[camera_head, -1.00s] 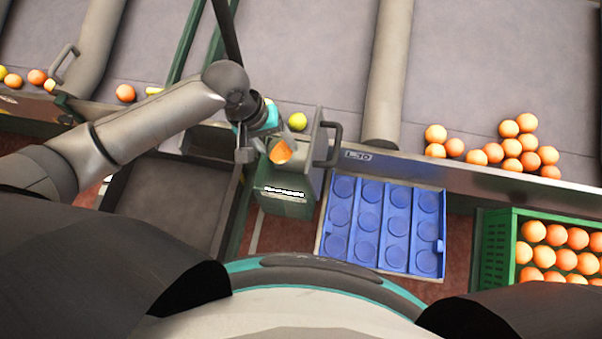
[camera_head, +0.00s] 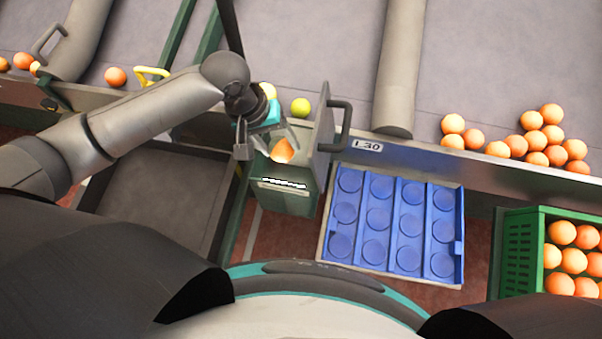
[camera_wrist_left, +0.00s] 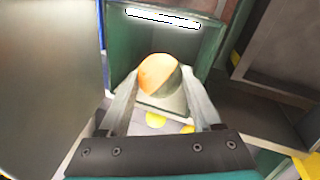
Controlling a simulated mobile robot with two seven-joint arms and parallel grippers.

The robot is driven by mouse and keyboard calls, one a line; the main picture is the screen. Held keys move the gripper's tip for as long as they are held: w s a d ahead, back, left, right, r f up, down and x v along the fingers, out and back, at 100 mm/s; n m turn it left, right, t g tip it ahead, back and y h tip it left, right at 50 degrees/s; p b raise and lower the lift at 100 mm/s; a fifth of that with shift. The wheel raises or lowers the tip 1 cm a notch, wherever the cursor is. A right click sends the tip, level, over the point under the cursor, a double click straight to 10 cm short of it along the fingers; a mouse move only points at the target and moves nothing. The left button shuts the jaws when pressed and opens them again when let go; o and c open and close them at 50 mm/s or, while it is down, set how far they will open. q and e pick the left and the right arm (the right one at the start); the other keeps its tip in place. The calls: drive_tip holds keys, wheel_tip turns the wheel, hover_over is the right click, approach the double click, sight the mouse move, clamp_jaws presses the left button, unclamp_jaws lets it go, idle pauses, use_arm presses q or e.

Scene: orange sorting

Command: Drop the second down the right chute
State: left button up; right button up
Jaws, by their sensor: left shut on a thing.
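The second is an orange fruit (camera_head: 283,151) with a grey-green patch on one side, plainer in the left wrist view (camera_wrist_left: 158,75). My left gripper (camera_head: 284,143) is shut on it, with one finger on each side. It holds the fruit over the open top of a green chute box (camera_head: 285,200) with a white label strip, just left of a grey upright plate with a dark handle. The fruit's underside is hidden in the head view. My right gripper is not in view.
A blue tray (camera_head: 328,238) with empty round pockets lies right of the box. A green crate (camera_head: 518,255) of oranges stands at far right. Loose oranges (camera_head: 535,138) lie on the grey belt (camera_head: 500,60). A yellow-green fruit (camera_head: 300,107) lies behind the gripper. A dark open bin (camera_head: 160,200) is at left.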

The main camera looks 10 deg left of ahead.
use_arm(q)
drive_tip(key=o, duration=1.5)
drive_tip(key=p+v, duration=0.4)
drive_tip(key=v, duration=1.1)
drive_tip(key=shift+r, duration=0.1)
